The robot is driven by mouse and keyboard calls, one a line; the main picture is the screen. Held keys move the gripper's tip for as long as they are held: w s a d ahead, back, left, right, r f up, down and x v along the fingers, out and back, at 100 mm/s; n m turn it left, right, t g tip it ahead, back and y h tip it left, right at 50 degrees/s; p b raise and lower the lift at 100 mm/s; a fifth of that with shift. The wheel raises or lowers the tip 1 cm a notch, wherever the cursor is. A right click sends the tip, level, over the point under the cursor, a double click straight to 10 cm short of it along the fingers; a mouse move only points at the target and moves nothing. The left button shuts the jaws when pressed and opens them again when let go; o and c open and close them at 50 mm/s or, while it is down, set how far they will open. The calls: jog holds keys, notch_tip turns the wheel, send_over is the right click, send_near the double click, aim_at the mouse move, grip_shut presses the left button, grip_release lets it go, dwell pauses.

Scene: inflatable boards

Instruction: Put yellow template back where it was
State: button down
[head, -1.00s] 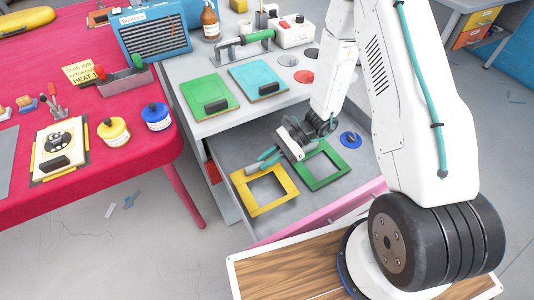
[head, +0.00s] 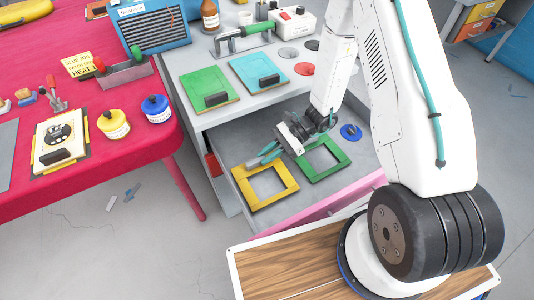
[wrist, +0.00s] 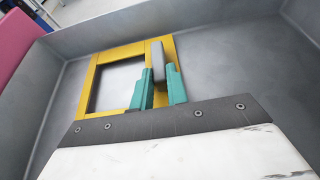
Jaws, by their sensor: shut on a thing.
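The yellow template (head: 278,195) is a square frame with an open middle. It lies flat in the open drawer, at or close to the floor; a small gap cannot be ruled out. In the wrist view the yellow template (wrist: 93,75) has a grey handle (wrist: 158,60) on its right side. My gripper (head: 264,155) reaches down over the template's far edge. Its teal fingers (wrist: 157,84) are shut on that handle, which partly hides behind them.
A green frame (head: 340,171) lies right beside the yellow one in the grey drawer (head: 229,178), with a blue disc (head: 351,132) behind it. Green (head: 201,84) and light blue (head: 250,75) boards with handles lie on the countertop above. The red table (head: 120,170) stands left.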

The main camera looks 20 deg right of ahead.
jog(key=shift+f, duration=0.2)
jog(key=c, duration=1.3)
grip_release()
